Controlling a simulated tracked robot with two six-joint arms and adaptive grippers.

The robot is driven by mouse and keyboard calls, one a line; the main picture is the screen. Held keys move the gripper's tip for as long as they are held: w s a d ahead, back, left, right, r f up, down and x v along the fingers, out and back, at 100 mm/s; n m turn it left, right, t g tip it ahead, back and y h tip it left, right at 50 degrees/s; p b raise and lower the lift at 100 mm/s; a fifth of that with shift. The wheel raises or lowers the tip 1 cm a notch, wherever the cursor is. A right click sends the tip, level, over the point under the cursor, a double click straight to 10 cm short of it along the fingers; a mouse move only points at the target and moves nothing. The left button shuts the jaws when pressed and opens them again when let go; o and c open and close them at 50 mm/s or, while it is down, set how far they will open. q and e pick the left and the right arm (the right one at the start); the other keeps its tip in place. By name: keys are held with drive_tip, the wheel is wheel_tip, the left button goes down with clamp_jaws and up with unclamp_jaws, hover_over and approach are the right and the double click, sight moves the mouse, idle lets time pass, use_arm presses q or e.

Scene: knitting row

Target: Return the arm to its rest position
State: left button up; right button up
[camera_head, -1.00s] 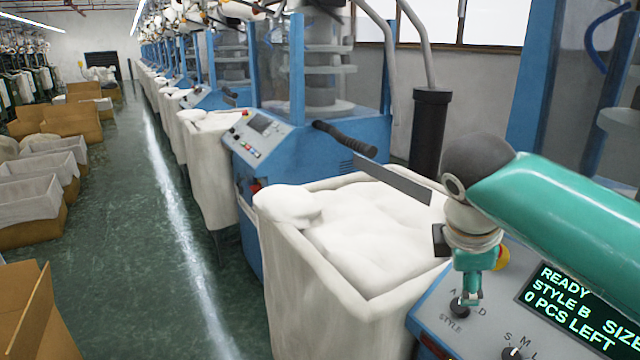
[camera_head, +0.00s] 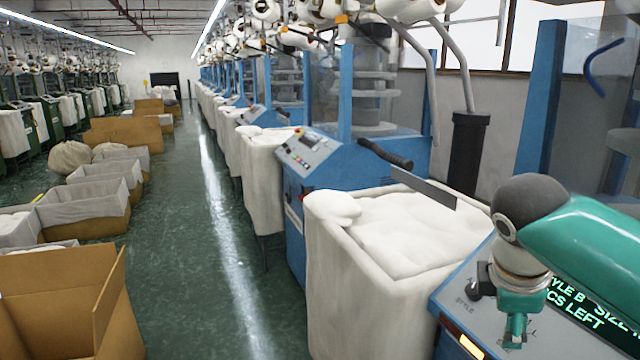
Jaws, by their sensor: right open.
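My right arm comes in from the right edge, with a teal link, a dark grey rounded joint and a pale wrist. My right gripper (camera_head: 514,338) points down, open and empty, over the near machine's control panel (camera_head: 455,312). The black STYLE knob (camera_head: 472,290) stands left of the gripper, apart from it. The panel's dark display (camera_head: 605,325) shows green text, partly hidden behind my arm. My left arm and gripper are not in view.
A white fabric-lined bin (camera_head: 350,290) full of white pieces stands left of the panel. A blue knitting machine (camera_head: 355,140) is behind it, its dark handle (camera_head: 385,153) reaching over the bin. Cardboard boxes (camera_head: 60,300) line the left. The green aisle floor (camera_head: 195,260) is clear.

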drive_tip(key=w+a+f+m+g+y+p, duration=0.1)
drive_tip(key=w+a+f, duration=0.15)
drive_tip(key=f, duration=0.45)
drive_tip(key=w+a+f+y+p, duration=0.1)
drive_tip(key=w+a+f, duration=0.1)
drive_tip(key=a+f, duration=0.35)
drive_tip(key=s+a+f+m+g+y+p, duration=0.1)
drive_tip(key=s+a+f+m+y, duration=0.1)
drive_tip(key=f, duration=0.6)
drive_tip(key=s+a+f+m+g+y+p, duration=0.1)
drive_tip(key=s+a+f+m+y+p, duration=0.1)
drive_tip(key=f, duration=0.7)
drive_tip(key=s+a+f+m+y+p, duration=0.1)
drive_tip(key=s+a+f+m+p, duration=0.2)
drive_tip(key=s+f+m, duration=0.8)
drive_tip(key=s+f, duration=0.2)
drive_tip(key=s, duration=0.4)
drive_tip(key=shift+y, duration=0.3)
